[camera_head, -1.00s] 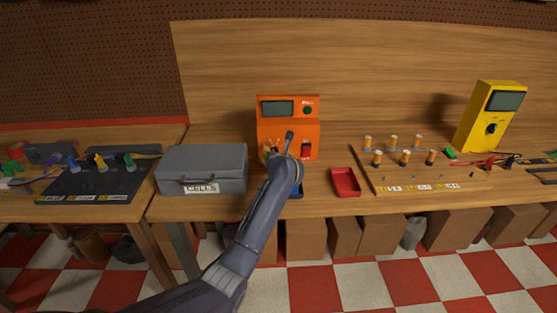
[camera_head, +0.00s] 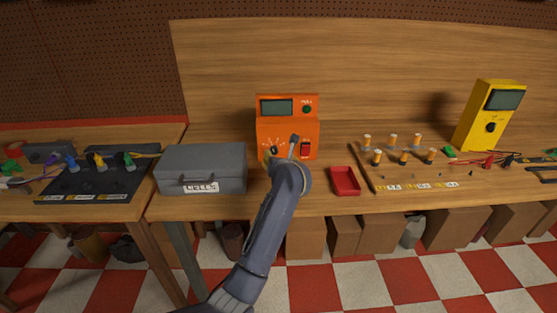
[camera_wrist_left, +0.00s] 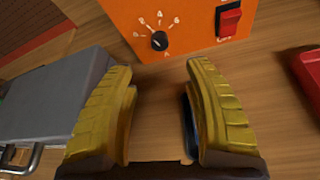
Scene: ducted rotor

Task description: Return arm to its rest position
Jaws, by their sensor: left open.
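My left gripper (camera_head: 281,150) is in front of the orange tester (camera_head: 288,107) at the middle of the bench in the head view. In the left wrist view its yellow fingers (camera_wrist_left: 160,70) are spread apart with only bare wood between them. The tester's black dial knob (camera_wrist_left: 159,41) and red switch (camera_wrist_left: 230,19) lie beyond the fingertips, apart from them. A dark blue thing (camera_wrist_left: 187,120) is mostly hidden behind the right-hand finger. My right gripper is not in view.
A grey box marked CELLS (camera_head: 202,167) stands left of my arm. A red tray (camera_head: 345,181) lies to the right. Farther right are a board with several orange-topped cylinders (camera_head: 404,157) and a yellow meter (camera_head: 492,115). A dark panel with coloured plugs (camera_head: 95,178) is at left.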

